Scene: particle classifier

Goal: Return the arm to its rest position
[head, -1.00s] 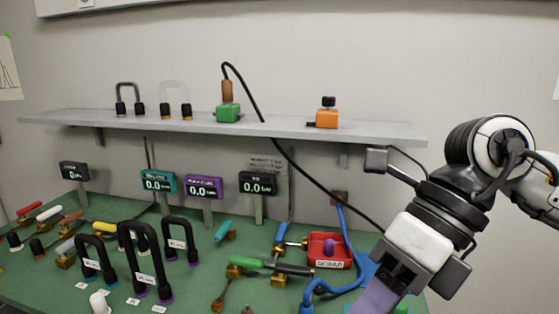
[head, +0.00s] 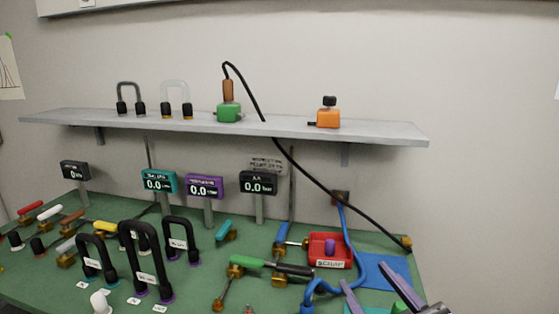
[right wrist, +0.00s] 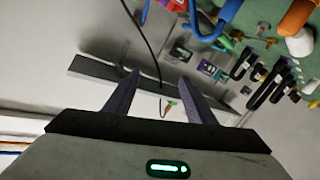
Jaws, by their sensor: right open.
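My right gripper (head: 364,275) shows only in part at the lower right of the head view. Its two purple fingers stand apart, in front of a blue mat on the bench, and the bottom edge cuts off the rest. In the right wrist view the same fingers (right wrist: 160,80) are spread with nothing held between them. Behind them are the wall and the shelf. Most of the right arm is outside the head view. My left gripper is not in either view.
A grey shelf (head: 290,128) carries two hoses, a green block (head: 229,112) and an orange block (head: 328,118). The green bench (head: 270,240) holds valves, gauges, upright black hoses and a red tray (head: 345,249). A blue hose (head: 352,250) lies near my right fingers.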

